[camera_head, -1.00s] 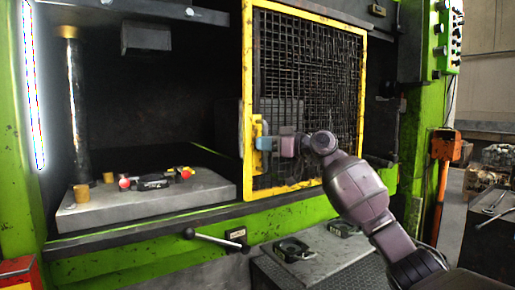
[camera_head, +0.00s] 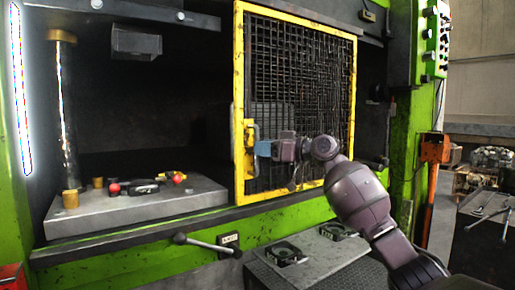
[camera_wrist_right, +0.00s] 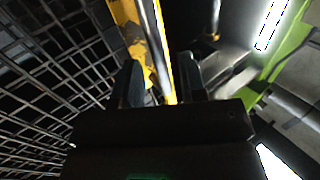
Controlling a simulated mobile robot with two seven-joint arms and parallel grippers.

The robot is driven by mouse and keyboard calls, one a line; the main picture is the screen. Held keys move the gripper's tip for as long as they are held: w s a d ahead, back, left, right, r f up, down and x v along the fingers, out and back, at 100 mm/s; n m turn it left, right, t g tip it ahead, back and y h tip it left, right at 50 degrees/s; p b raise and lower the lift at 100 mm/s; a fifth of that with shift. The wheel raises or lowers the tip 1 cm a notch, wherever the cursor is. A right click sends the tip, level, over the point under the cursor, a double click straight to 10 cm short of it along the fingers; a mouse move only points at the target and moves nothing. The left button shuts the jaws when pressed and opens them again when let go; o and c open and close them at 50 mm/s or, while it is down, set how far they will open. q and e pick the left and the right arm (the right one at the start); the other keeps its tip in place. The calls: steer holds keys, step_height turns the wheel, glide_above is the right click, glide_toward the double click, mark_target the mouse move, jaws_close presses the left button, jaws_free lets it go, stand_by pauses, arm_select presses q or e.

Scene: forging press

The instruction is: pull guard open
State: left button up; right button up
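The guard (camera_head: 352,110), a black mesh panel in a yellow frame, stands over the right part of the press opening; the left part is uncovered. Its yellow handle (camera_head: 249,136) is on the guard's left edge. My right gripper (camera_head: 258,149) is at the handle, coming from the right. In the right wrist view its two dark fingers (camera_wrist_right: 160,85) stand apart, with a yellow bar (camera_wrist_right: 160,50) running between them. The bar looks narrower than the gap; contact is hard to judge. My left gripper is not in view.
The die block (camera_head: 130,212) in the left opening carries small red-knobbed and brass parts. A lever (camera_head: 205,244) sticks out below the opening. An orange post (camera_head: 433,190) and a tool table (camera_head: 485,215) are at the right.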

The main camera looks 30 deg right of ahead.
steer(key=v, duration=0.8)
steer(key=shift+s, duration=0.15)
steer(key=shift+d, duration=0.1)
